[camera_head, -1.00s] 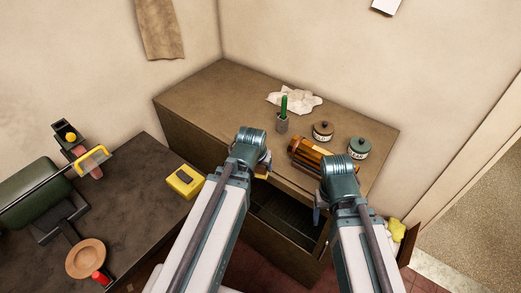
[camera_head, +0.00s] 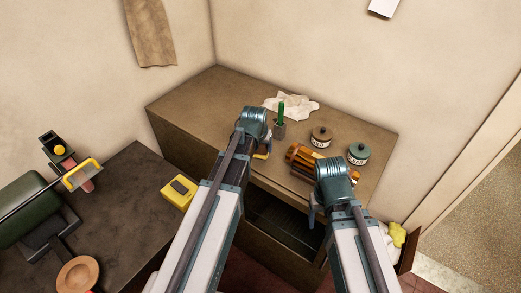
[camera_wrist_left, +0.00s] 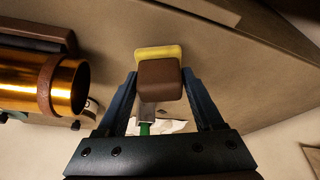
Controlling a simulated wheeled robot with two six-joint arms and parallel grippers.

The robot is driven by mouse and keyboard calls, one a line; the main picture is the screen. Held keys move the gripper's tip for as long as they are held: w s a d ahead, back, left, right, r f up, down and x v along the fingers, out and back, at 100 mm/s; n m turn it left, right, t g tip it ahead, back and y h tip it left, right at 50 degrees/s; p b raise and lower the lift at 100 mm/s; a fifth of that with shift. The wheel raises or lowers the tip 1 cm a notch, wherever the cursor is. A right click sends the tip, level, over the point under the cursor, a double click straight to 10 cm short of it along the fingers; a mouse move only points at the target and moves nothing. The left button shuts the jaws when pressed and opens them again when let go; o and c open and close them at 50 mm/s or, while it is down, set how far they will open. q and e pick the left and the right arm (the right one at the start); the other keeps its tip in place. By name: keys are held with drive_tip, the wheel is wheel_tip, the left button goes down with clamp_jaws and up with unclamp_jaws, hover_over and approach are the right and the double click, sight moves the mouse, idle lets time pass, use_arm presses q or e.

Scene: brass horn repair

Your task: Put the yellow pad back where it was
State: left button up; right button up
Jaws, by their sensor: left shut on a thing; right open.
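The yellow pad (camera_wrist_left: 158,52) shows in the left wrist view as a thin yellow layer on the far side of a brown block (camera_wrist_left: 160,80). My left gripper (camera_wrist_left: 160,76) is shut on this block, one finger on each side. In the head view a small yellow edge of the pad (camera_head: 262,156) shows beside my left wrist, over the front of the brown cabinet top (camera_head: 205,95). I cannot tell whether it touches the top. My right gripper (camera_head: 313,212) is open, in front of the cabinet, partly hidden by its own wrist.
Brass and brown tubes (camera_head: 302,155) lie right of the held block. A drawer (camera_head: 285,225) is open below.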

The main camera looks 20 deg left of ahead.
sight(261, 150)
use_arm(q)
drive_tip(key=shift+w+a+f, duration=0.15)
drive_tip(key=shift+w+a, duration=0.05)
drive_tip(key=shift+w, duration=0.75)
wheel_tip(261, 150, down, 3)
drive_tip(key=b, duration=0.3)
drive_tip(key=shift+w+a+f, duration=0.1)
drive_tip(key=shift+a, duration=0.05)
drive_tip(key=shift+f+b, duration=0.25)
drive_tip(key=shift+b, duration=0.15)
drive_tip(key=shift+r, duration=0.1)
drive_tip(key=shift+f, duration=0.2)
drive_tip(key=o, duration=1.5)
